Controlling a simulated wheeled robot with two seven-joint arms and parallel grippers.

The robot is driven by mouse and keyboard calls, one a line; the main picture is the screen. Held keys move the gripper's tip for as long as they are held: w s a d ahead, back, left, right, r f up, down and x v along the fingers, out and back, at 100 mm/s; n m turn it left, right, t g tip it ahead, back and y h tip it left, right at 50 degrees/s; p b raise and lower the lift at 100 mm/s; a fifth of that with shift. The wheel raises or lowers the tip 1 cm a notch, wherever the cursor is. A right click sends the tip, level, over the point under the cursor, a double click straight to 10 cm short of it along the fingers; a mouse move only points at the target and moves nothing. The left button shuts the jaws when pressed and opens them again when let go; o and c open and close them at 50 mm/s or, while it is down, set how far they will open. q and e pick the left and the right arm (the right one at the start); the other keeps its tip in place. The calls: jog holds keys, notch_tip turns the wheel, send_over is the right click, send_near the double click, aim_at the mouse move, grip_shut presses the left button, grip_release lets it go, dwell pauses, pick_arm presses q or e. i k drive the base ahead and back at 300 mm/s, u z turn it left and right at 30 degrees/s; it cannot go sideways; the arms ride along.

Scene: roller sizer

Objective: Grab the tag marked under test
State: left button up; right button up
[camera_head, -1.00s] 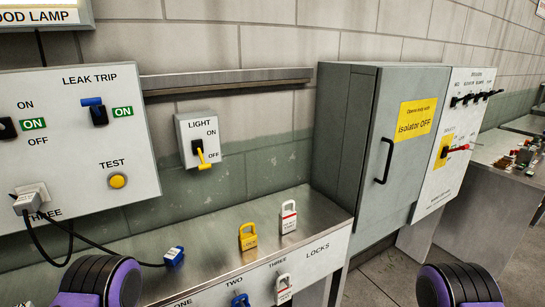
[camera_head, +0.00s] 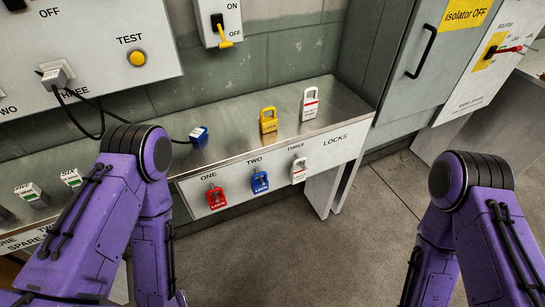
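I cannot make out a tag marked under test in this view. A yellow padlock (camera_head: 268,120) and a white padlock with a red band (camera_head: 310,103) stand on the steel shelf (camera_head: 235,138). Below, on the panel marked LOCKS, hang a red padlock (camera_head: 216,198) under ONE, a blue padlock (camera_head: 260,182) under TWO and a white padlock (camera_head: 298,171) under THREE. My two purple arms come up at the left and right, but neither gripper shows. The left arm hides part of the shelf and panel.
A blue plug (camera_head: 198,134) on a black cable lies on the shelf. Small white-and-green labelled pieces (camera_head: 70,178) sit at the left. A grey cabinet (camera_head: 410,85) with a black handle stands at the right. The floor (camera_head: 310,245) between my arms is clear.

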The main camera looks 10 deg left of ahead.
aim_at(297, 174)
jog(key=z, duration=0.05)
jog(key=k, duration=0.5)
jog(key=z, duration=0.65)
jog(key=i, duration=1.3)
jog(key=u, duration=0.1)
